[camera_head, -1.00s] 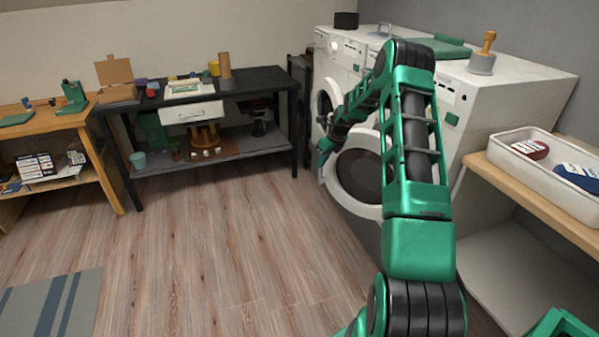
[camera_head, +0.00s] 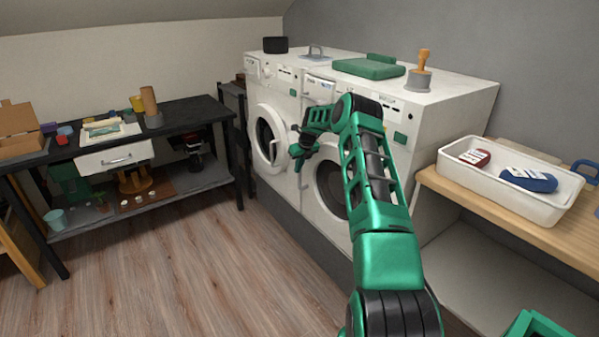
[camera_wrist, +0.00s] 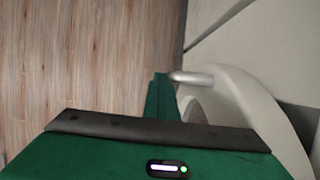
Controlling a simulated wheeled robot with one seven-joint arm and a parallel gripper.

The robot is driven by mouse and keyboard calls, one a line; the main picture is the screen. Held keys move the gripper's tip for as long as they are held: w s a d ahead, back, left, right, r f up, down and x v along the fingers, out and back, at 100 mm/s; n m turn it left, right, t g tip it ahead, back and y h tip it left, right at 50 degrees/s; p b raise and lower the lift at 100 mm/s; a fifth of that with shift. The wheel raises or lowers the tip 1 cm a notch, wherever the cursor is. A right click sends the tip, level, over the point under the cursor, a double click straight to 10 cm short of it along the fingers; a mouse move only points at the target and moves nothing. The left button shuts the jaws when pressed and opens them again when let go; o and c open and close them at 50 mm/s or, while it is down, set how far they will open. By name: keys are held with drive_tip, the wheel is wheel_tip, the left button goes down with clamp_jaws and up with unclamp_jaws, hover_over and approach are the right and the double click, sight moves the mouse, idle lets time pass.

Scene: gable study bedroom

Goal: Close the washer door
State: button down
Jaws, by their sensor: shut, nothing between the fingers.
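Two white washers stand side by side along the grey wall, the left washer (camera_head: 258,90) and the right washer (camera_head: 440,115). The left washer's round door (camera_head: 262,112) has a white rim and dark glass; it looks slightly ajar, though its gap is hard to make out. The right washer's round door (camera_head: 329,187) is partly hidden by my arm. My gripper (camera_head: 297,160) is shut and empty, in front of the machines between the two doors. In the wrist view its fingers (camera_wrist: 160,95) are beside a silver handle (camera_wrist: 192,77) on a curved white door rim (camera_wrist: 245,100); contact is unclear.
A wooden bench with a white tray (camera_head: 500,198) stands at right. A black workbench (camera_head: 195,112) is at left. The wooden floor (camera_head: 205,260) is clear.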

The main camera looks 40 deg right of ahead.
drive_tip(key=shift+d+r, duration=0.1)
drive_tip(key=shift+d, duration=0.25)
drive_tip(key=shift+d, duration=0.1)
